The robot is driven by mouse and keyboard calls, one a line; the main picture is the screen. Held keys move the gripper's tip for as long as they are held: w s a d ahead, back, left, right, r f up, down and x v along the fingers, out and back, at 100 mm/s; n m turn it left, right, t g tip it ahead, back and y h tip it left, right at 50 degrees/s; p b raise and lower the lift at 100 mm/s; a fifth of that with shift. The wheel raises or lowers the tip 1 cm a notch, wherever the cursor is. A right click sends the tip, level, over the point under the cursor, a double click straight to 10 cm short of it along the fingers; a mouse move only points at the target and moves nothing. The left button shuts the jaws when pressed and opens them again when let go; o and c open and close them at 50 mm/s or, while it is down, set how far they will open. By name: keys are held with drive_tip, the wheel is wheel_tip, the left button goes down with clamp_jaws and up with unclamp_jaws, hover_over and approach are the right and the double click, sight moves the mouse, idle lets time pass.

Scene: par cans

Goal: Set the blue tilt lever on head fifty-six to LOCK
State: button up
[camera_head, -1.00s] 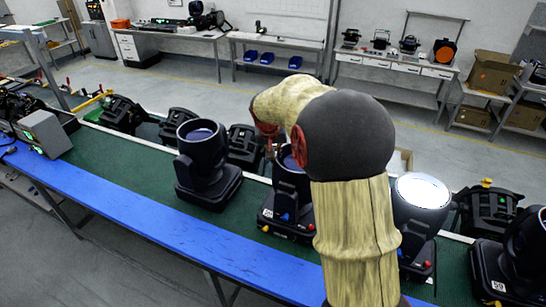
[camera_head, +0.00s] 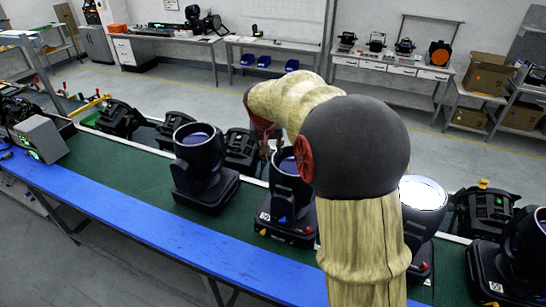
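A black moving head (camera_head: 289,200) stands on the green bench top, partly behind my arm. A small blue lever (camera_head: 283,219) shows low on its front, with a red knob and a white label on the base beside it. The label is too small to read, so I cannot confirm that this is head fifty-six. The lever's setting cannot be made out. My gripper (camera_head: 272,148) is at the end of my bent arm, by the upper rim of this head and above the lever. It is small and partly hidden by my arm; its opening cannot be told.
Another black head (camera_head: 198,165) stands to the left. A head with a bright lens (camera_head: 423,192) stands right of my arm, and one more (camera_head: 512,265) at the far right. A blue strip (camera_head: 150,228) runs along the bench's front edge, clear of objects.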

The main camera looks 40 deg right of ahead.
drive_tip(key=v, duration=0.7)
drive_tip(key=shift+r, duration=0.15)
drive_tip(key=shift+s+a, duration=0.1)
drive_tip(key=s+a+f+n+t+y+b, duration=0.2)
drive_tip(key=s+a+f+n+b, duration=0.5)
drive_tip(key=s+a+f+b, duration=1.5)
drive_tip(key=s+a+f+y, duration=0.1)
drive_tip(key=s+a, duration=0.2)
drive_tip(key=s, duration=0.1)
drive_tip(key=shift+s+t+y, duration=0.3)
drive_tip(key=shift+t, duration=0.1)
